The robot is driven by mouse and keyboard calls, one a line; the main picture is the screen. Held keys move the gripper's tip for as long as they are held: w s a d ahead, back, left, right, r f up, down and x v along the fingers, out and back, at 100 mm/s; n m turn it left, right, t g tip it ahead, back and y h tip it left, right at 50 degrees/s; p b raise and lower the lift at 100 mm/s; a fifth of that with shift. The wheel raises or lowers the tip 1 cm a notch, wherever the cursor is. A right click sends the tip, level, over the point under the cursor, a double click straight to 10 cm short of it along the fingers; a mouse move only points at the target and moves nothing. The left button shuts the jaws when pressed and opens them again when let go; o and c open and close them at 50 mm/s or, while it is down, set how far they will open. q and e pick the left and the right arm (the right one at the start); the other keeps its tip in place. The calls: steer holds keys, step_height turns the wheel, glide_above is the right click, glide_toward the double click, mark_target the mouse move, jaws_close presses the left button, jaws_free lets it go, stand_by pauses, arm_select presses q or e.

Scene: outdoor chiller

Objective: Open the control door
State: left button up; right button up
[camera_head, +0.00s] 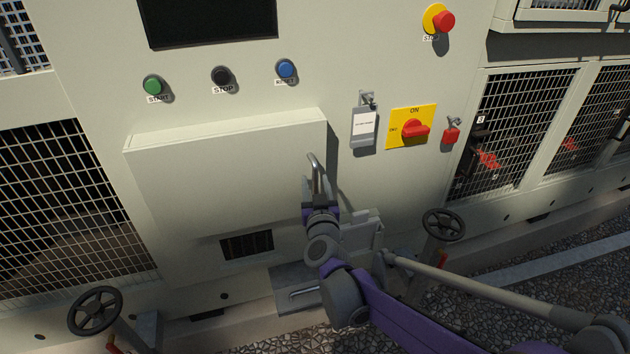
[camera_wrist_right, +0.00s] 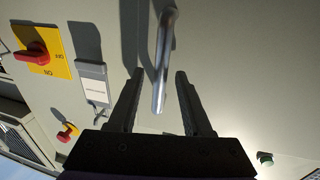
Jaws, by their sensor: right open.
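The control door (camera_head: 225,170) appears to be the wide pale panel standing out from the cabinet front in the head view. It looks shut. A curved metal handle (camera_head: 316,168) is at its right edge. My right gripper (camera_head: 319,192) is at this handle, coming from below. In the right wrist view, the handle (camera_wrist_right: 163,60) runs between the two dark fingers of my right gripper (camera_wrist_right: 160,74). The fingers are open, with a gap on each side of the bar. My left gripper is out of view.
A red rotary switch on a yellow plate (camera_head: 424,114) and a hanging tag (camera_head: 363,127) are right of the door. Green (camera_head: 153,85), black (camera_head: 221,76) and blue (camera_head: 286,68) buttons sit above it. Handwheels stand low at left (camera_head: 95,310) and right (camera_head: 444,225).

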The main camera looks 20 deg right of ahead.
steer(key=shift+w+d, duration=0.1)
steer(key=shift+w, duration=0.45)
jaws_close()
stand_by(1.1)
